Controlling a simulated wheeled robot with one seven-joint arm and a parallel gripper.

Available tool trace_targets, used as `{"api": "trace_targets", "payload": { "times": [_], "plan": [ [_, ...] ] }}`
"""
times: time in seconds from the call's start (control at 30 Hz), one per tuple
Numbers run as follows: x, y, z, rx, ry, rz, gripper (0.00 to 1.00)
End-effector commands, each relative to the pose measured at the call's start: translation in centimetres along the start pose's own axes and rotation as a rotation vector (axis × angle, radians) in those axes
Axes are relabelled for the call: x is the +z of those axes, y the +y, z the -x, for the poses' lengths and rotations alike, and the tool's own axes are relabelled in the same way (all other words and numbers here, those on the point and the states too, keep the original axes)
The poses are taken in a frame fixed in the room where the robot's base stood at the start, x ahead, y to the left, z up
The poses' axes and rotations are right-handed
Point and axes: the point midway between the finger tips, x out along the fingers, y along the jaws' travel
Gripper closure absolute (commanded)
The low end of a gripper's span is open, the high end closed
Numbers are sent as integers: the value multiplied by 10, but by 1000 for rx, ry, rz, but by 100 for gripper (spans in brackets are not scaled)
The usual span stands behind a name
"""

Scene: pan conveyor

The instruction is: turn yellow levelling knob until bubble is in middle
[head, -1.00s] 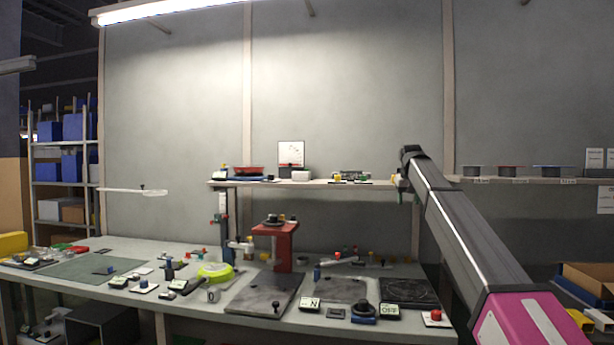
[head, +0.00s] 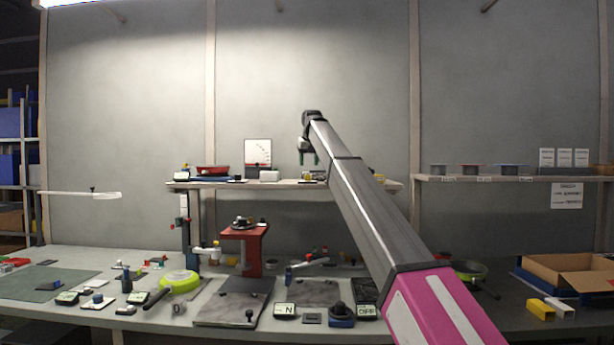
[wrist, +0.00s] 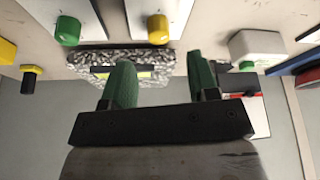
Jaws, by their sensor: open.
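The yellow levelling knob (wrist: 158,28) stands on a white pad at the front of a speckled stone block, in the wrist view's top middle. A green knob (wrist: 67,30) stands to its left. The block's yellow-green level vial (wrist: 145,75) is partly covered by a finger; I cannot make out the bubble. In the head view, the yellow knob (head: 307,178) shows small on the shelf. My gripper (head: 308,158) is above it there. In the wrist view, my gripper (wrist: 161,80) has its green fingers apart, with nothing held between them.
On the shelf (head: 222,185), a white box (head: 269,176) and a dial meter (head: 258,152) stand left of the knob. A crowded workbench (head: 110,325) lies below. The wall above is clear.

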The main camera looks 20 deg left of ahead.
Motion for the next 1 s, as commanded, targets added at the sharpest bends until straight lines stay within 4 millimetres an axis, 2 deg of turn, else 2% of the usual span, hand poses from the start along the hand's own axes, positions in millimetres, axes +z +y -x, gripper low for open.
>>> {"api": "trace_targets", "payload": {
  "times": [0.1, 0.3, 0.43, 0.67, 0.73, 0.83, 1.0],
  "plan": [
    [1, 0, -24, 0, -3, 0, 46],
    [0, 0, -53, 0, -2, 0, 46],
    [0, 0, -61, 0, 0, 0, 46],
    [0, 0, -62, 0, 0, 0, 46],
    [0, 0, -62, 0, 0, 0, 62],
    [0, 0, -62, 0, 0, 0, 94],
    [0, 0, -62, 4, -1, -7, 95]
  ]
}}
